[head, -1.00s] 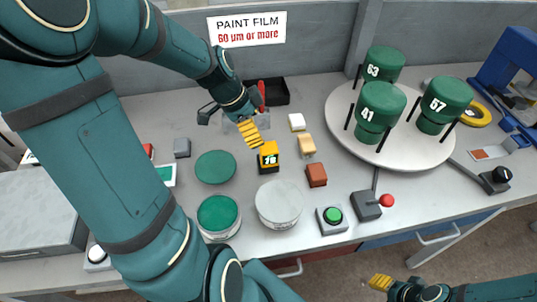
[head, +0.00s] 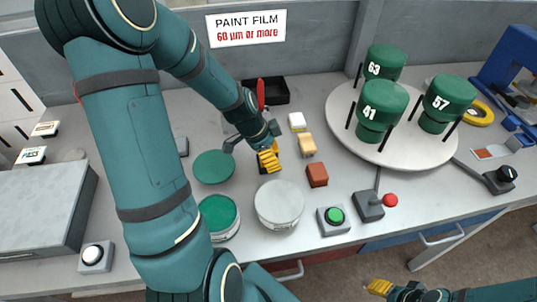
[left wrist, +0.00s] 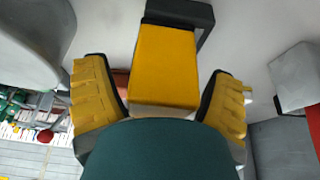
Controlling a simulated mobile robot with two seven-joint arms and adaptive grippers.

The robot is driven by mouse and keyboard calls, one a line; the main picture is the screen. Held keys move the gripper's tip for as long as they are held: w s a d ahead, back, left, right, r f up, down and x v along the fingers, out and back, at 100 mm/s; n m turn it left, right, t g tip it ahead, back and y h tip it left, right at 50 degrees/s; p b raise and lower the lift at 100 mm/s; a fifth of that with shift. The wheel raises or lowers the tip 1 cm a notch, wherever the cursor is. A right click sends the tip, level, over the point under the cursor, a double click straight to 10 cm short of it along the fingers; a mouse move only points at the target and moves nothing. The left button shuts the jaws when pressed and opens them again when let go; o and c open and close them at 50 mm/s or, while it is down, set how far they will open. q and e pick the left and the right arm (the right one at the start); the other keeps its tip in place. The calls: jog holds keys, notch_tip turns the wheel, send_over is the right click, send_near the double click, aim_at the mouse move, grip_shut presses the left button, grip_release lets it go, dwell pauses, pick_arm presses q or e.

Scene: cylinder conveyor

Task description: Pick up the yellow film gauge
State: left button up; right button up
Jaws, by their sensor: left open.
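The yellow film gauge (left wrist: 165,65) stands on the table; in the left wrist view its yellow body with a dark end lies between my left fingers, with gaps on both sides. In the head view my left gripper (head: 268,160) covers most of it. My left gripper is open, and its yellow ribbed fingers also show in the left wrist view (left wrist: 162,100). It points down over the gauge and is not closed on it. My right gripper (head: 380,287) is at the bottom edge of the head view, away from the gauge; its finger opening is unclear.
Close by are a green disc (head: 213,167), a white-lidded can (head: 280,204), a green-topped can (head: 218,215), a red-brown block (head: 317,175) and a tan block (head: 307,145). A round turntable (head: 400,153) with green numbered cylinders stands at right.

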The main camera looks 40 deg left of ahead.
pick_arm(q)
jog(key=c, duration=1.3)
jog(key=shift+c, duration=0.2)
